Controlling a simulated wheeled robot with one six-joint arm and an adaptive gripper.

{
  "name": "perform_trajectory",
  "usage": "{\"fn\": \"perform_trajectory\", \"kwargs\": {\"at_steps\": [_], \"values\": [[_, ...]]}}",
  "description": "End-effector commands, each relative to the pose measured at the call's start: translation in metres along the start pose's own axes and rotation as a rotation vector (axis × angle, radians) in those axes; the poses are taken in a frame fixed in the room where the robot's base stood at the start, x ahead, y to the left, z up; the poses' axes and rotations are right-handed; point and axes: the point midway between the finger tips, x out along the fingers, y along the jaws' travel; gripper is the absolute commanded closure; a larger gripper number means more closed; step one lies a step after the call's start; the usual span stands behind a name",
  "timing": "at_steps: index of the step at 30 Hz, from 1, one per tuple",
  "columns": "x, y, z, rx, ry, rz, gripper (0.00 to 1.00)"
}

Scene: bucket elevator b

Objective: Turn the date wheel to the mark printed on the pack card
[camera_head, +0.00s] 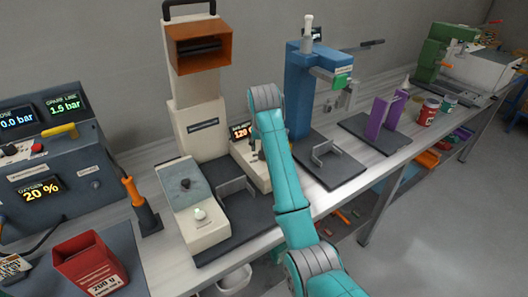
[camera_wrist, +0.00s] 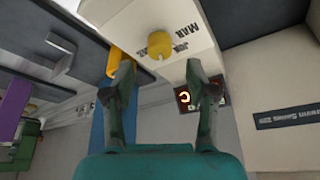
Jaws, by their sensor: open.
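In the wrist view a yellow knob (camera_wrist: 159,45) sits on a cream panel (camera_wrist: 125,12) with month marks printed beside it, MAR and what looks like JUN. I take it as the date wheel. My gripper (camera_wrist: 160,72) is open, with one finger on each side just below the knob in the picture. I cannot tell whether either finger touches it. In the head view my arm hides the knob. A small printed card (camera_head: 14,267) lies at the lower left; its print is too small to read, and I cannot tell if it is the pack card.
A tall cream machine (camera_head: 202,130) with an orange hopper (camera_head: 198,46) stands behind my arm. A red digital display (camera_wrist: 184,98) is beside the right finger. A blue press (camera_head: 302,95) is to the right. A red container (camera_head: 88,265) stands at the lower left.

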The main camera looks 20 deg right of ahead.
Motion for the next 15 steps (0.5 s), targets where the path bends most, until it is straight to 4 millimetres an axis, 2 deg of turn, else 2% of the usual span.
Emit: {"fn": "perform_trajectory", "kwargs": {"at_steps": [3,7,15], "values": [[-0.025,0.000,-0.001,0.000,0.002,-0.001,0.43],[-0.046,0.000,0.000,0.001,0.001,0.000,0.43],[-0.066,0.000,0.000,0.001,0.000,0.000,0.43]]}}
